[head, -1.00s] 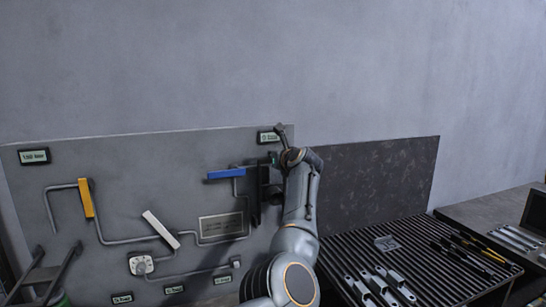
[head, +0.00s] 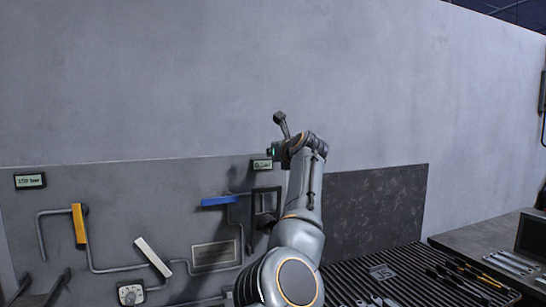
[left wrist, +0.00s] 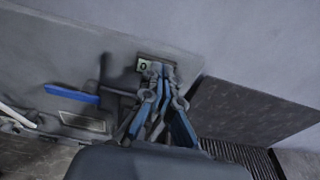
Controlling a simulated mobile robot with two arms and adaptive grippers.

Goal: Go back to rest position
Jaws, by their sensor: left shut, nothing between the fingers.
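My left arm rises from the bottom middle of the head view, in front of the wall panel (head: 110,215). Its wrist is a little above the panel's top edge, near the small display at the top right. The fingers are hard to make out in the head view. In the left wrist view my left gripper (left wrist: 163,82) is shut and empty, with its tips over that small display (left wrist: 143,65). I cannot tell the exact gap to the panel. My right gripper is not in view.
The panel carries a blue handle (head: 220,201), a yellow handle (head: 79,224), a white handle (head: 153,257), a dial (head: 131,294) and a black frame (head: 255,208). To the right, a ribbed bench (head: 400,262) holds tools. The wall above is clear.

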